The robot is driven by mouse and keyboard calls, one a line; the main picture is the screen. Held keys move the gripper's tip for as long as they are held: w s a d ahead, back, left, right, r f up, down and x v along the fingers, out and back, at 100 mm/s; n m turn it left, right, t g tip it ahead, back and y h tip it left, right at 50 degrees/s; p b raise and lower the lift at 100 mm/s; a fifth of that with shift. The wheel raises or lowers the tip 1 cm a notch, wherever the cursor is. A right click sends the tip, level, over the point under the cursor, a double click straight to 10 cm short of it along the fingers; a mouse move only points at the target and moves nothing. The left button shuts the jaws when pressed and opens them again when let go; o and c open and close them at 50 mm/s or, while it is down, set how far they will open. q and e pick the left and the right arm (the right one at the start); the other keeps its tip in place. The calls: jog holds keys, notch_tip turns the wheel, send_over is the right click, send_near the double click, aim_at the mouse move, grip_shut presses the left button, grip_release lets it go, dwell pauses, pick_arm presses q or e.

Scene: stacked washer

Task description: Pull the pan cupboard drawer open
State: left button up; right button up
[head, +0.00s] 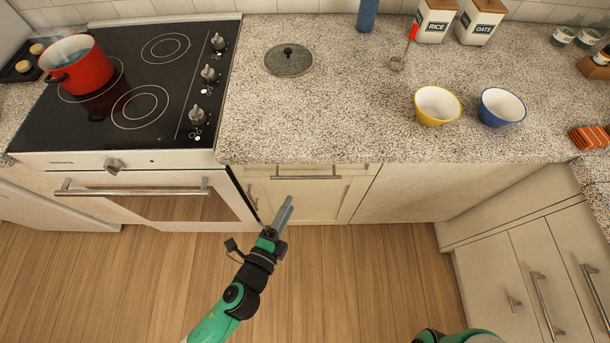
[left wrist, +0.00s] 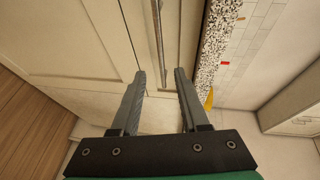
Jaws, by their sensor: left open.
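The pan cupboard drawer (head: 352,171) is a cream front just under the counter edge, right of the oven. It looks shut. Its metal bar handle (head: 307,177) runs across it. My left gripper (head: 287,204) is in front of the cupboard, below the handle in the head view. It is open and empty. In the left wrist view the handle (left wrist: 158,40) lies ahead of the two fingers (left wrist: 159,74), lined up with the gap between them. The fingers appear apart from the handle. Only a green part of my right arm shows at the bottom; its gripper is out of view.
The granite counter (head: 330,120) overhangs the drawer. The oven handle (head: 130,190) projects at left. More drawers with handles (head: 547,305) stand at right. Yellow (head: 437,106) and blue (head: 502,107) bowls sit on the counter. The wooden floor (head: 370,270) is clear.

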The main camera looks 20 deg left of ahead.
aim_at(304, 177)
pick_arm(q)
jog(key=w, duration=0.3)
jog(key=w+f+b, duration=0.1)
jog(key=w, duration=0.3)
jog(key=w+f, duration=0.1)
jog(key=w, duration=0.3)
jog(key=shift+w+a+b, duration=0.15)
jog(key=shift+a+b, duration=0.1)
jog(key=shift+b, duration=0.05)
grip_shut()
dwell(0.8)
